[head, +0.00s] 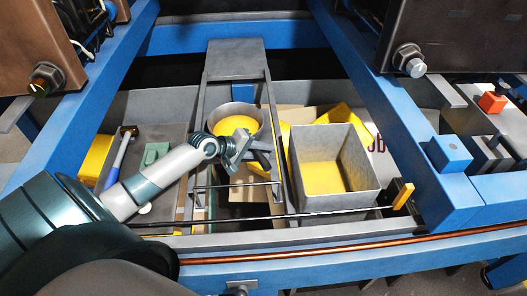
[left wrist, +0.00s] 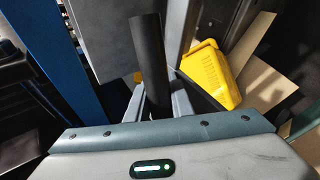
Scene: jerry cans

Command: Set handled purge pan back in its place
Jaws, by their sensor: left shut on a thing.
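The purge pan (head: 236,112) is a round grey pan with yellow inside, in the middle of the head view. It appears over the narrow grey metal rack (head: 201,120); I cannot tell whether it rests on it. My left gripper (head: 262,160) is at the pan's near side, shut on its dark handle. In the left wrist view the black handle (left wrist: 149,60) stands between the two fingers of the gripper (left wrist: 158,100). The gripper and wrist hide part of the pan's near side. My right gripper is not in view.
A square grey bin (head: 362,180) with yellow inside stands right of the rack. A yellow jerry can (left wrist: 210,72) shows in the left wrist view. A blue-handled tool (head: 121,155) and a green block (head: 156,152) lie at left. Blue beams (head: 400,115) flank the area.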

